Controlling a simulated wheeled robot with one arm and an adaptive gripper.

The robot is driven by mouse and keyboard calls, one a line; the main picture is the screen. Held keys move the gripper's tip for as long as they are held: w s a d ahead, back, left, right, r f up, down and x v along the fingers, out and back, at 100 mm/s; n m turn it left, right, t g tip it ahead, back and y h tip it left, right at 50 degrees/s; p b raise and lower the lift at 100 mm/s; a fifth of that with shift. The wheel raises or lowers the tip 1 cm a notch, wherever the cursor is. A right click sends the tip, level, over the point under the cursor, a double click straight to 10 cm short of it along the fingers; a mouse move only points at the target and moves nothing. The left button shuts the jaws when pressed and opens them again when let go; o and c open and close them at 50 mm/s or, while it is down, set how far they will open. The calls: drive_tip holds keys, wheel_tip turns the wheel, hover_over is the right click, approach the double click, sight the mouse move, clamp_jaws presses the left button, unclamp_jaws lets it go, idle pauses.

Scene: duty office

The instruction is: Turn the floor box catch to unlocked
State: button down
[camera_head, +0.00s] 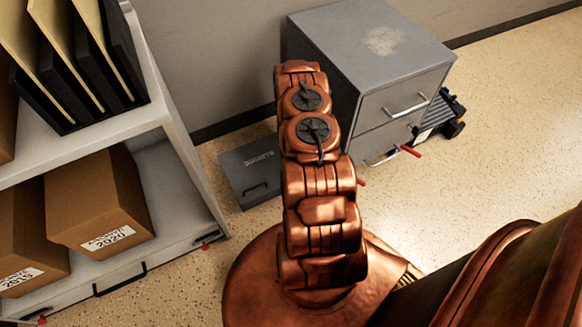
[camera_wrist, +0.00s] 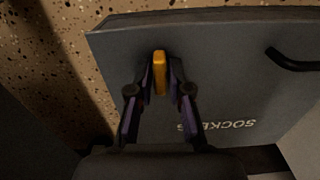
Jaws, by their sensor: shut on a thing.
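The floor box (camera_head: 237,170) is a flat dark grey box on the floor between the shelf and the filing cabinet. My arm hides its right part in the head view. In the wrist view the box lid (camera_wrist: 235,75) fills much of the picture, with the lettering "SOCKETS" upside down and a black handle. The catch (camera_wrist: 159,58) is a small orange-yellow lever at the lid. My gripper (camera_wrist: 160,80) is shut on the catch, one finger on each side. The lever points along the picture's vertical. The gripper is hidden behind my arm in the head view.
A grey filing cabinet (camera_head: 375,60) with red-tipped catches stands to the right, a dark blue and black item (camera_head: 445,115) beside it. A white shelf (camera_head: 170,190) with cardboard boxes (camera_head: 100,205) and black files stands left. Speckled floor (camera_head: 515,130) is open at right.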

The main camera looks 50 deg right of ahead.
drive_tip(key=shift+n, duration=0.3)
drive_tip(key=c, duration=1.1)
unclamp_jaws()
drive_tip(key=shift+r, duration=0.1)
drive_tip(key=shift+w+r, duration=0.1)
drive_tip(key=shift+r, duration=0.45)
wheel_tip(320, 180, up, 11)
drive_tip(key=shift+f, duration=0.15)
